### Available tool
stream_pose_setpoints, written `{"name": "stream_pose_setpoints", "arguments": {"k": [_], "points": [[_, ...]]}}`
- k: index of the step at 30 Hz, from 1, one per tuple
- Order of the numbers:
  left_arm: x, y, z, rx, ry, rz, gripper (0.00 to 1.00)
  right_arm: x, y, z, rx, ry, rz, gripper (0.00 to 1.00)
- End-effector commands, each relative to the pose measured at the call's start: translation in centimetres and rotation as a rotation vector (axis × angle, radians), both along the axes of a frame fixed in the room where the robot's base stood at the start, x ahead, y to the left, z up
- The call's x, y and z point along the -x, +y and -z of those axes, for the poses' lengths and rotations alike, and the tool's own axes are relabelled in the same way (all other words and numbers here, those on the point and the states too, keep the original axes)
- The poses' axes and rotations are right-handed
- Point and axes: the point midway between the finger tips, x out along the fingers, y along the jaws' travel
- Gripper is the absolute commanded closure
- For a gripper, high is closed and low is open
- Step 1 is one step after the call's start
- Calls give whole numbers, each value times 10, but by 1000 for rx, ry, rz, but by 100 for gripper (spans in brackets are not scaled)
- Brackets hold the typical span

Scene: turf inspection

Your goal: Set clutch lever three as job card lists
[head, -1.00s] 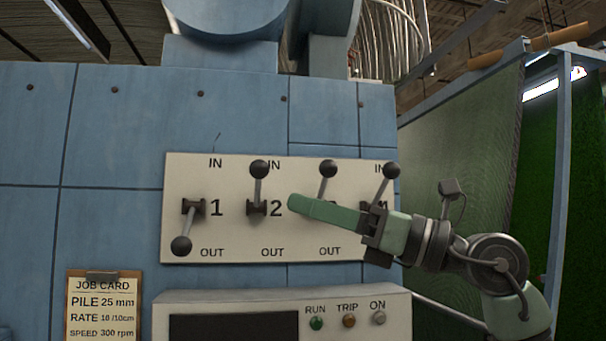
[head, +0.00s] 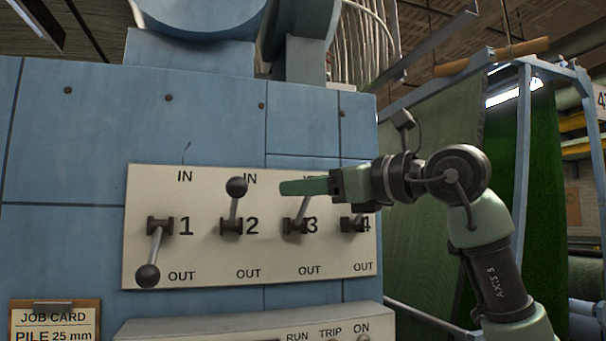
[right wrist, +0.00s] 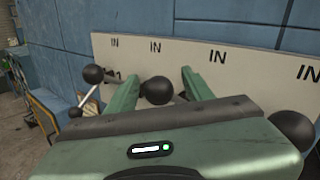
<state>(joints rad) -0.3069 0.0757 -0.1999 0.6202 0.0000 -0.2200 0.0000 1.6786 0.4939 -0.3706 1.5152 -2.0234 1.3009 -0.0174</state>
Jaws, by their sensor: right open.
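Clutch lever three (head: 301,216) rises from its slot beside the number 3, so it stands towards IN. My right gripper (head: 290,187) covers its knob in the head view. In the right wrist view that black knob (right wrist: 158,90) sits between the two open green fingers of my right gripper (right wrist: 160,84); I cannot tell whether they touch it. The job card (head: 54,325) hangs at the lower left; only its heading and "PILE 25 mm" show now, the rest is cut off. My left gripper is not in view.
On the cream panel (head: 205,265), lever one (head: 149,262) points down at OUT and lever two (head: 235,200) up at IN. Lever four's knob (right wrist: 292,130) is close to the right of my gripper in the wrist view. A control box (head: 215,328) juts out below.

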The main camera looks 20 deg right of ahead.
Motion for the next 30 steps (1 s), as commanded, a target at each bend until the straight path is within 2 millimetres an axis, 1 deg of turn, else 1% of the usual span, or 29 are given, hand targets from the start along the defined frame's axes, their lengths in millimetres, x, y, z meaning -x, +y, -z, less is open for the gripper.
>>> {"name": "stream_pose_setpoints", "arguments": {"k": [1,5,11,14,15,17,30], "points": [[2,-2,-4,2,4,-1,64,-4,4,-1,1,3,-3,48],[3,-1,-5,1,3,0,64,-8,6,0,0,0,-1,48],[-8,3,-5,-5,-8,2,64,-8,6,1,0,-1,-1,48],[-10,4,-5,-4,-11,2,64,-7,6,1,0,-1,-1,74],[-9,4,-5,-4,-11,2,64,-7,6,1,0,-1,-1,85],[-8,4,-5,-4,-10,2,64,-7,6,1,0,-1,-1,100],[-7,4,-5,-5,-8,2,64,-7,6,0,-1,-3,-1,100]]}}
